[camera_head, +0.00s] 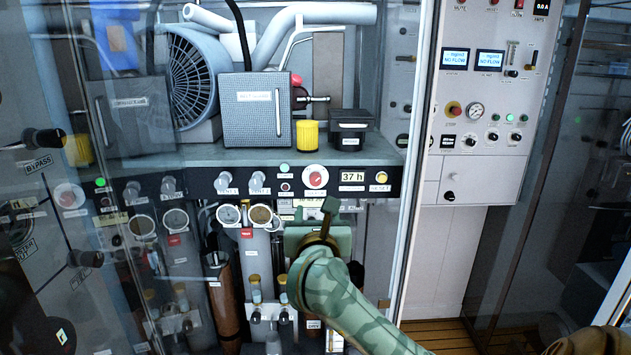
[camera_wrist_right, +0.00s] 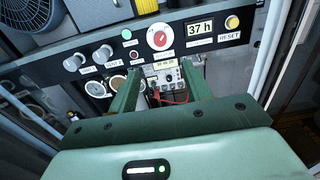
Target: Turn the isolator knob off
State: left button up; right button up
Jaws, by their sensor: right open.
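The isolator knob appears to be the red round knob on a white disc (camera_head: 315,177) in the dark front strip of the panel. Its label is too small to read surely. It also shows in the right wrist view (camera_wrist_right: 160,38), above the fingers. My right gripper (camera_head: 328,212) is just below the strip in the head view, under the knob and apart from it. In the right wrist view its two green fingers (camera_wrist_right: 162,75) are spread with nothing between them. The knob's exact pointer position cannot be told. My left gripper is not in view.
Beside the knob are a "37 h" display (camera_head: 352,177), a yellow reset button (camera_head: 381,177) and two grey knobs (camera_head: 257,180). Gauges (camera_head: 261,214) and pipes sit below the strip. A yellow cup-like part (camera_head: 308,133) stands on the shelf above. A glass door edge (camera_head: 410,190) stands right.

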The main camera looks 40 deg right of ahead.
aim_at(316, 180)
jog(key=x, duration=1.6)
jog(key=shift+d, duration=0.1)
jog(key=shift+c, duration=0.2)
jog(key=c, duration=0.9)
